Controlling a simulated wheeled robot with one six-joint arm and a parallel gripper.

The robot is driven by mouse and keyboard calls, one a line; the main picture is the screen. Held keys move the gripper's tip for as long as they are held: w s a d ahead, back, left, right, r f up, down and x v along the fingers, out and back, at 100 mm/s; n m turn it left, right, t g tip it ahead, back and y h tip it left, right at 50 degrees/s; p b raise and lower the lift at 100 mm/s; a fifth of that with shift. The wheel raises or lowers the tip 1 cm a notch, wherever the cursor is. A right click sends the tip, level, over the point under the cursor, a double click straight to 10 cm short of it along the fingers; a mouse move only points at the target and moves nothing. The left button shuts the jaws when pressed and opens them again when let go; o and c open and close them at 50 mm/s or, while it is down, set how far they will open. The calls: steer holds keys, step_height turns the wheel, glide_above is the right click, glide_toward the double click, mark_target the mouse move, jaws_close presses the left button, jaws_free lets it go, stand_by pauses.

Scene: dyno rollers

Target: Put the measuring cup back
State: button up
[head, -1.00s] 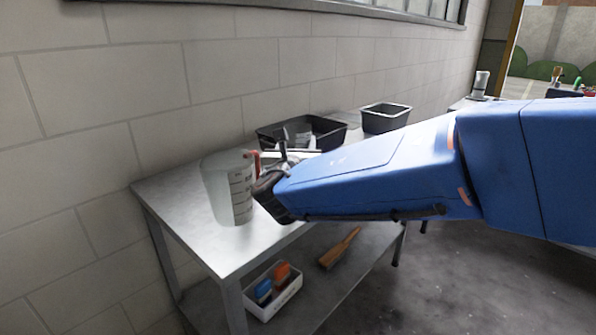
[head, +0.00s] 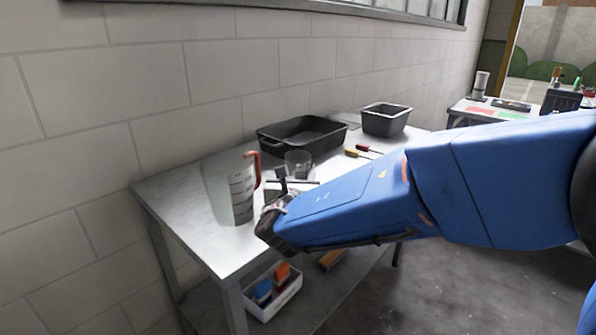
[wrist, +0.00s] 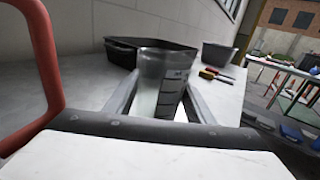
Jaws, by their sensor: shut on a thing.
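A small clear measuring cup with dark marks (head: 298,163) is between my gripper's fingers, and it also fills the middle of the wrist view (wrist: 165,82). My gripper (head: 290,181) is shut on it, with one finger on each side in the wrist view (wrist: 160,98). The cup looks upright, low over the metal table (head: 205,232); whether its base touches the top is hidden. A larger clear measuring jug with a red handle (head: 230,190) stands to the left of my gripper. Its red handle (wrist: 50,75) shows close at the left of the wrist view.
A black tray (head: 272,146) lies behind the cup by the wall, with a dark bin (head: 385,121) right of it. Two screwdrivers (head: 360,151) lie to the right. A white box with brushes (head: 285,297) is on the lower shelf. The table's front left is bare.

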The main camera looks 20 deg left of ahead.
steer(key=shift+f, duration=0.15)
steer(key=o, duration=1.1)
steer(key=shift+r, duration=0.2)
steer(key=v, duration=1.2)
steer(key=shift+f, duration=0.1)
